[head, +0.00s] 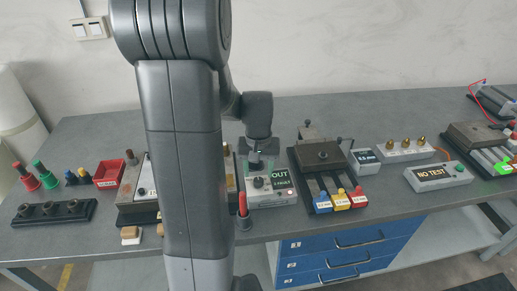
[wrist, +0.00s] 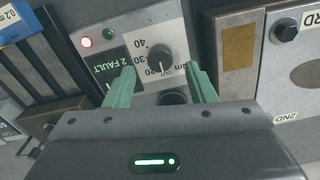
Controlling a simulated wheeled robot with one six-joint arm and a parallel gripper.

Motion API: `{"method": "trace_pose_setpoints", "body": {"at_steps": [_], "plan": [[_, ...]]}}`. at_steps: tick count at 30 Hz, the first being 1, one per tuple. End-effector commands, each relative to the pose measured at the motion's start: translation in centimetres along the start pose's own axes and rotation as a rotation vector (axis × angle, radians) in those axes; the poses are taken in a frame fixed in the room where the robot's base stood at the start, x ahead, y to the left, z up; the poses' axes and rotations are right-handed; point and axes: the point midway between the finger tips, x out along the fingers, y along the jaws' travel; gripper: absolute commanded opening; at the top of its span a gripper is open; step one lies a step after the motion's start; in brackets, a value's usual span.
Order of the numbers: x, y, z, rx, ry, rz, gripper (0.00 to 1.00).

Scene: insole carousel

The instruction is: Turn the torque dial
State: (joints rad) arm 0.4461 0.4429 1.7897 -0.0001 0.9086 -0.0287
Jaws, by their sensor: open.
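The box (head: 270,201) stands on the bench in the head view. My gripper (wrist: 162,72) is open, with green fingers pointing at the box face. The fingertips show to the left and right of the dial, with gaps on both sides. A second black round part (wrist: 174,97) shows between the fingers, partly hidden by my gripper body.
A red-handled tool in a holder (head: 243,211) stands close left of the box. A dark fixture (head: 322,157) with blue, yellow and red blocks stands to the right. My arm hides part of the bench.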

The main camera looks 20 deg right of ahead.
Motion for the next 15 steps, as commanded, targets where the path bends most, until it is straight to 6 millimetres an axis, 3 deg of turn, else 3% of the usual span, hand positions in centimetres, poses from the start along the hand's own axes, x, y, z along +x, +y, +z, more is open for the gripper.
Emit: {"method": "trace_pose_setpoints", "body": {"at_steps": [9,15], "plan": [[-7.4,0.0,-0.1,0.0,0.006,0.0,0.5],[-9.9,0.0,-0.1,-0.001,0.003,0.0,0.5]]}}
